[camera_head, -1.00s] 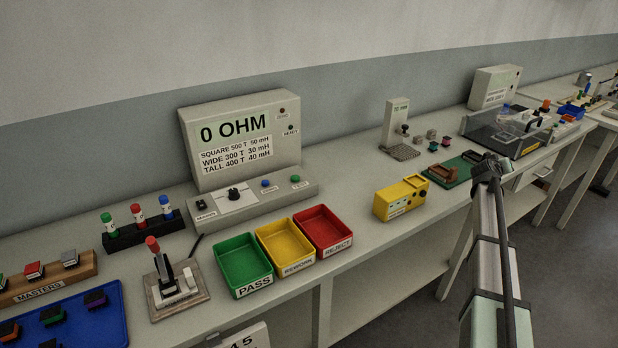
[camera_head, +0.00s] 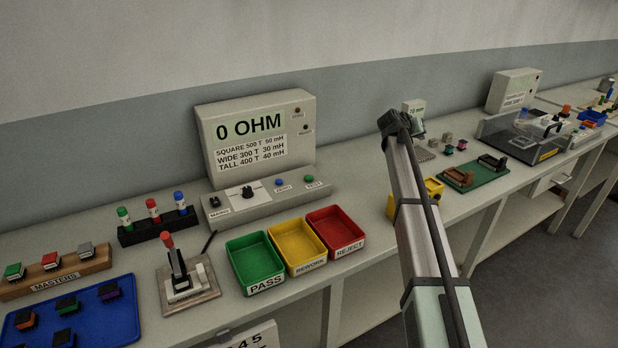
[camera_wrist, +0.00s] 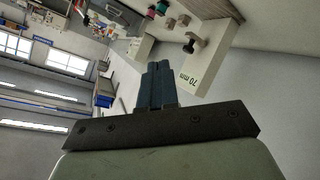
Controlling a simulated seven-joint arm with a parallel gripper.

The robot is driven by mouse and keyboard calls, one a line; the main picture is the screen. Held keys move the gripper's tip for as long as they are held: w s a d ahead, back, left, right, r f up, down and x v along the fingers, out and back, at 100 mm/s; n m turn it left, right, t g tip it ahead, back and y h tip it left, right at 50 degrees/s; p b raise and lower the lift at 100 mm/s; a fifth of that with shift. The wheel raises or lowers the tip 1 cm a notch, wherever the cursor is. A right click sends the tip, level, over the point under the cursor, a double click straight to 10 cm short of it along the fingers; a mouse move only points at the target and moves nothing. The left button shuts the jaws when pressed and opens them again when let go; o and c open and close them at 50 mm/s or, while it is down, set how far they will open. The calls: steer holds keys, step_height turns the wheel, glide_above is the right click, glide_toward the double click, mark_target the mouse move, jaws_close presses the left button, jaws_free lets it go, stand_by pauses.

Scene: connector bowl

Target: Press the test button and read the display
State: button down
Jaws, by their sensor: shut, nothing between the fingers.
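The grey tester in the head view has a display (camera_head: 250,127) reading "0 OHM", with a table of SQUARE, WIDE and TALL values below it. On its sloped front panel are a black knob (camera_head: 247,192), a blue button (camera_head: 278,182) and a green button (camera_head: 309,179). The small labels by the buttons are too blurred to read surely. My arm reaches up from the lower right, well right of the tester. My gripper's fingers are hidden in the head view; in the wrist view my gripper (camera_wrist: 158,72) is shut and empty, pointing toward a "70 mm" gauge.
Green (camera_head: 257,284), yellow (camera_head: 318,262) and red (camera_head: 357,244) bins stand before the tester. A lever fixture (camera_head: 188,284) sits left of them. The "70 mm" gauge (camera_head: 414,107) and a yellow box (camera_head: 433,188) are partly behind my arm. Marker rack (camera_head: 130,237) stands left.

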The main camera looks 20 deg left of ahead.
steer(key=s+a+g+y, duration=0.1)
steer(key=s+a, duration=0.3)
steer(key=a, duration=0.6)
steer(key=s+a+g, duration=0.1)
steer(key=s+a, duration=0.2)
steer(key=a, duration=0.7)
steer(key=n+g, duration=0.1)
glide_above(306, 177)
steer(key=shift+f+y, duration=0.25)
steer(key=shift+y, duration=0.05)
steer(key=shift+f, duration=4.45)
steer(key=shift+f, duration=0.9)
steer(key=shift+r, duration=0.9)
steer(key=shift+r, duration=0.15)
